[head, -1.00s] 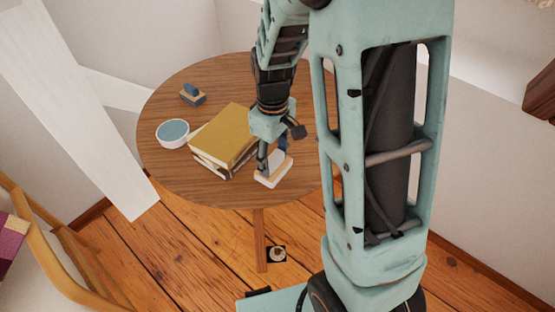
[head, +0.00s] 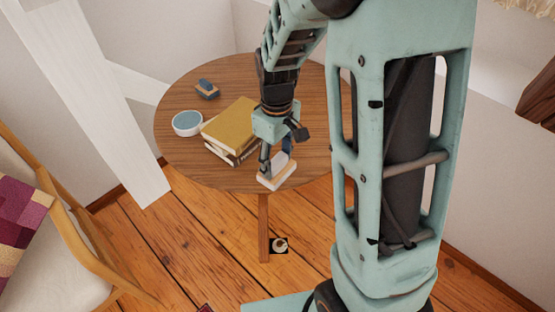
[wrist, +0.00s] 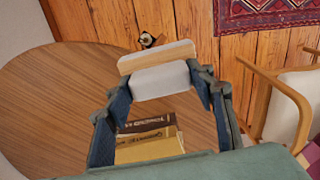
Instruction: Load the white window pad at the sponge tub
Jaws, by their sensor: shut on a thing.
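The white window pad (head: 272,183), a white block with a tan layer, is held tilted in my gripper (head: 277,158) near the table's front edge in the head view. In the wrist view the pad (wrist: 158,56) spans the space between the fingertips of my gripper (wrist: 162,82), which is shut on it. The sponge tub (head: 187,123), a round white bowl with a blue surface inside, stands on the table left of the books, apart from the pad. My fingers partly hide the pad's upper side.
A stack of books (head: 230,132) lies between the tub and my gripper on the round wooden table (head: 180,165). A blue-topped block (head: 207,89) sits farther back. A white slanted timber (head: 95,100) and a chair (head: 85,235) stand left. A small dark-based object (head: 279,246) is on the floor.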

